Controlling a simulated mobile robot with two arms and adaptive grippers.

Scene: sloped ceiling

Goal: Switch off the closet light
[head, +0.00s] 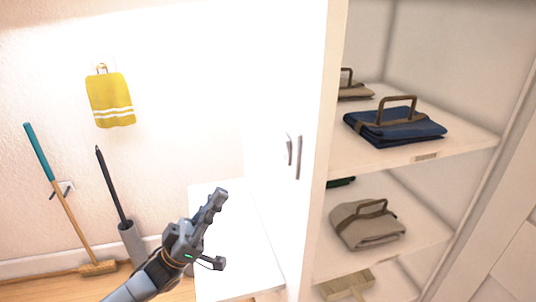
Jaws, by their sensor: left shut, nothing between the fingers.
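My left gripper (220,194) reaches up from the bottom of the head view. It is shut and empty, in front of a bright white surface (238,218) beside the cabinet. I cannot tell whether it touches that surface. Strong white light washes out the upper middle of the view, and no lamp can be made out. I cannot make out a light switch for certain. My right gripper is not in view.
A yellow cloth (110,101) hangs on the wall at left. A broom (70,210) and a dark pole in a grey holder (131,243) lean below it. A white cabinet door (285,110) with handles stands in the middle. Open shelves (470,141) at right hold folded cloth bags.

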